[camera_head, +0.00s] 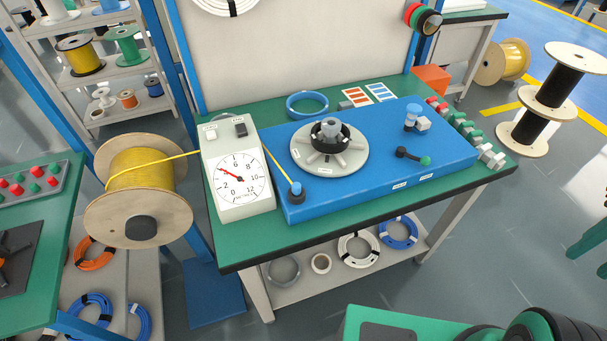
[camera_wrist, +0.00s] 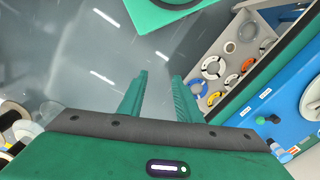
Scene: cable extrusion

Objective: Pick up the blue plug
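A blue-topped peg (camera_head: 411,113) stands upright on the right part of the blue board (camera_head: 440,150), beside a small grey block; it also shows in the wrist view (camera_wrist: 281,153). A second small blue peg (camera_head: 296,190) stands at the board's front left corner, where the yellow cable ends. I cannot tell for certain which of the two is the plug. My gripper (camera_wrist: 161,75) is open and empty in the wrist view, its two green fingers apart over the grey floor. It is away from the board and touches neither peg. Its fingers do not show in the head view.
The board lies on a green-topped table (camera_head: 240,245) with a dial gauge (camera_head: 240,175), a grey disc (camera_head: 330,165), a black lever with a green knob (camera_head: 413,156) and a blue ring (camera_head: 307,104). A yellow cable spool (camera_head: 140,175) stands left. Coils lie on the shelf below.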

